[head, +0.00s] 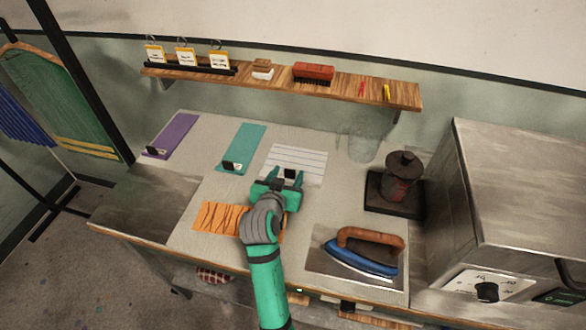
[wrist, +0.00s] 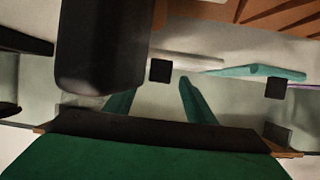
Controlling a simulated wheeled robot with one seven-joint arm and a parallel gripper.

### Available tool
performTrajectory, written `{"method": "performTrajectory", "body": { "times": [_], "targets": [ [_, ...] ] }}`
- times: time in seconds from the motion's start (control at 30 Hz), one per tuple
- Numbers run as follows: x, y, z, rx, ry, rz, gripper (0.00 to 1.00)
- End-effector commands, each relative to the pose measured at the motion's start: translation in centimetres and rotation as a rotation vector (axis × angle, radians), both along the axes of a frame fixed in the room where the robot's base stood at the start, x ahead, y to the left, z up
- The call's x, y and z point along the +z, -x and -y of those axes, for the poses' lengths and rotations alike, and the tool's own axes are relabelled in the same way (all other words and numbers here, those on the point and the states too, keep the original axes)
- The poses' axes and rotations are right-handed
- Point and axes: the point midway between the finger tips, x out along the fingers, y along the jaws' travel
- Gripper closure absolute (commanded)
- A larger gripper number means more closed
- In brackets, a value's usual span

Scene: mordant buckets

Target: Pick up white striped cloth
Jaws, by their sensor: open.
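The white striped cloth (head: 304,160) lies flat on the pale work table, with thin dark stripes. My gripper (head: 284,174) is at its near edge, fingers apart and empty. A small black tag stands at that edge, between the fingers in the picture. The gripper hides part of the cloth's near side. In the wrist view the cloth shows as a pale edge (wrist: 190,61) beyond the fingertips (wrist: 160,86), with the black tag in front of it. I cannot tell whether the fingers touch the cloth.
A teal cloth (head: 243,146) and a purple cloth (head: 174,134) lie to the left, an orange patterned cloth (head: 215,217) nearer. A blue iron (head: 360,257) rests at front right. A glass jar (head: 362,140) and dark weight (head: 400,180) stand right, beside a metal box (head: 520,190).

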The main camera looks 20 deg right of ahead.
Motion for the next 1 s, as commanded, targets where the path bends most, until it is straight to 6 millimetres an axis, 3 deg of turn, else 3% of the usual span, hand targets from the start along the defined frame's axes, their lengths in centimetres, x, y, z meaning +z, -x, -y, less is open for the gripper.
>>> {"method": "performTrajectory", "body": {
  "times": [0.27,0.5,0.83,1.0],
  "targets": [
    [-0.2,-0.3,0.2,-0.001,0.0,-0.001,0.5],
    [-0.2,-0.3,0.2,-0.001,0.0,-0.001,1.0],
    [0.0,-0.3,0.2,0.0,0.0,0.0,1.0],
    [1.1,-0.3,0.2,-0.002,0.0,0.002,1.0]
  ]
}}
